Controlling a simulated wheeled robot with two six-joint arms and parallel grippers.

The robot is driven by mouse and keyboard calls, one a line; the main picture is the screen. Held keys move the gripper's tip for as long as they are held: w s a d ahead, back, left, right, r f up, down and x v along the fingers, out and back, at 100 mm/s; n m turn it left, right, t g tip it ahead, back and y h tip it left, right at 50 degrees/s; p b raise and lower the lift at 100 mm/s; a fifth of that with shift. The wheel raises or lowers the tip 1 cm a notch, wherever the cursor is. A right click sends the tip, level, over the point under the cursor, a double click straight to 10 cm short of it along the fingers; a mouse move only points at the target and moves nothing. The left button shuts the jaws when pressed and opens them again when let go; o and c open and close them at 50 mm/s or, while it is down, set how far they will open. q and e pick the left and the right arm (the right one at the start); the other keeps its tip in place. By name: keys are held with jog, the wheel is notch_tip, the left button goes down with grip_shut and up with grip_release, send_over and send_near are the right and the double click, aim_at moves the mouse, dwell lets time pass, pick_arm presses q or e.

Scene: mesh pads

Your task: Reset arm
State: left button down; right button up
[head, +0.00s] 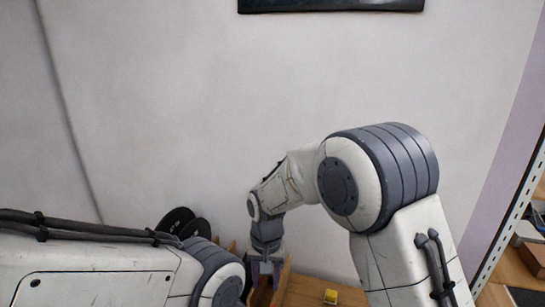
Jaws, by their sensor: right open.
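My right arm comes in from the lower right and bends over toward the middle. Its gripper (263,276) points down at the bottom centre, above or beside the wooden table (302,291), and is open. Small details between its fingers are hard to make out. My left arm lies across the lower left; its gripper is out of view.
A small yellow object (330,296) is on the table, right of my right gripper. Black round discs (177,220) stand behind my left arm. A metal-framed shelf (507,222) with items is at the right edge. A pale wall fills the back.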

jog(key=s+d+r+n+p, duration=0.2)
jog(key=s+r, duration=0.5)
jog(key=s, duration=0.5)
jog(key=s+d+r+n+p, duration=0.3)
jog(key=s+r+n, duration=0.3)
jog(key=s, duration=0.6)
notch_tip(320, 180, up, 2)
jog(key=shift+s+d+r+y+p, duration=0.1)
jog(key=shift+s+d+y+p, duration=0.25)
jog(key=shift+d, duration=0.35)
